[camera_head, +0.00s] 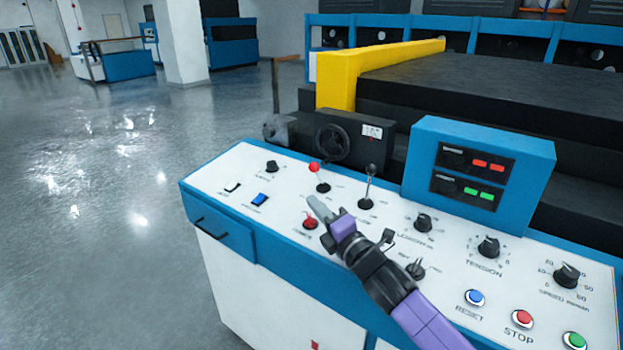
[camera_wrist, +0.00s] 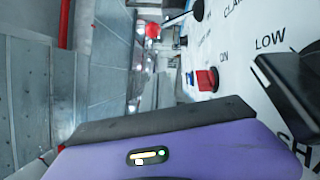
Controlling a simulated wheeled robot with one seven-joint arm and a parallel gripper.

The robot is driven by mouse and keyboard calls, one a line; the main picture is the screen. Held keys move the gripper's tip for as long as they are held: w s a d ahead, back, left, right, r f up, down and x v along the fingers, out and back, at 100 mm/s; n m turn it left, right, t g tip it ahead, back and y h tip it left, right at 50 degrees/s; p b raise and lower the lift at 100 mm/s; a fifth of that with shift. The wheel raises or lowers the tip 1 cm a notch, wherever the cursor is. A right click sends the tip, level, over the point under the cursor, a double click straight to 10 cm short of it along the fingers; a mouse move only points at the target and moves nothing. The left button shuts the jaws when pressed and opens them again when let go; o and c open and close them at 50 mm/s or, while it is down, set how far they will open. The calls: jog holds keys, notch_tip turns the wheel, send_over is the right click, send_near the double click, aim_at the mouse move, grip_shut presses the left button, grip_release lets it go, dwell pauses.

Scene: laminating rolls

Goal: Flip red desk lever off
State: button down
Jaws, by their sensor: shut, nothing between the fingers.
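The red-knobbed lever (camera_head: 315,168) stands on the white desk panel in the head view, leaning slightly left from its black base. A red ball (camera_wrist: 152,30), probably its knob, shows at the top of the wrist view. My gripper (camera_head: 319,208) is shut and empty, its tip just in front of the lever base; I see no clear contact. In the wrist view the gripper (camera_wrist: 160,122) fills the lower part. A red switch (camera_head: 310,221) sits just below the fingertips. A red switch by "ON" (camera_wrist: 207,80) also shows in the wrist view.
A black-and-silver lever (camera_head: 368,186) stands right of the red one. A blue rocker (camera_head: 260,198) and small black knob (camera_head: 271,166) lie left. Several knobs and push buttons line the right panel. A blue display box (camera_head: 480,165) rises behind.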

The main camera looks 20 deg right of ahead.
aim_at(318, 177)
jog(key=x, duration=0.7)
jog(key=shift+w+a, duration=0.2)
jog(key=shift+w, duration=0.05)
jog(key=d, duration=0.1)
jog(key=d+r, duration=0.1)
jog(key=shift+w+d, duration=0.3)
jog(key=shift+w, duration=0.1)
jog(key=shift+w+d+r, duration=0.15)
jog(key=shift+w+d, duration=0.2)
jog(key=shift+d, duration=0.15)
